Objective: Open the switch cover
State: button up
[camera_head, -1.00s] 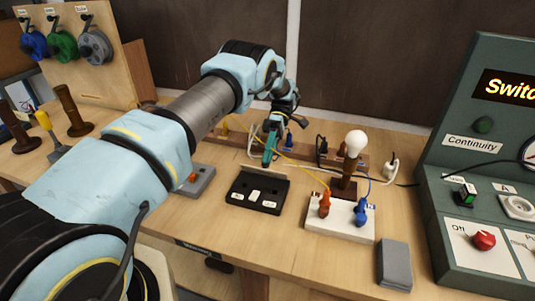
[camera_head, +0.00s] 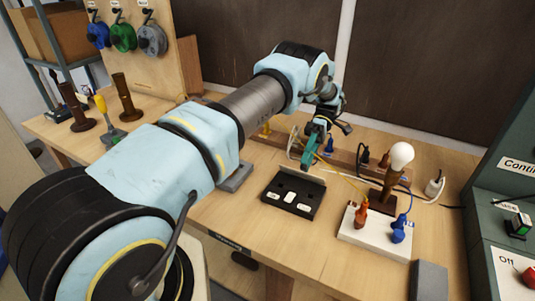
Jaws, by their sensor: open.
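I cannot make out for certain which thing is the switch with its cover. A wooden rail (camera_head: 348,161) runs along the back of the bench, with cables and small fittings on it. My gripper (camera_head: 309,158) has green fingers and points down in front of this rail, just behind a black tray (camera_head: 293,193). The jaws are open; nothing shows held. The fingers and wrist hide part of the rail and the cables there. A grey box (camera_head: 236,178) sits left of the tray, partly hidden by my arm.
A lit-looking bulb (camera_head: 401,156) stands on a dark wooden post. In front is a white block (camera_head: 374,232) with orange and blue plugs. A grey block (camera_head: 428,281) lies at front right. A green test panel (camera_head: 498,205) stands right. Loose cables cross the back.

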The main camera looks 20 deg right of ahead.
aim_at(301, 172)
jog(key=shift+b, duration=0.75)
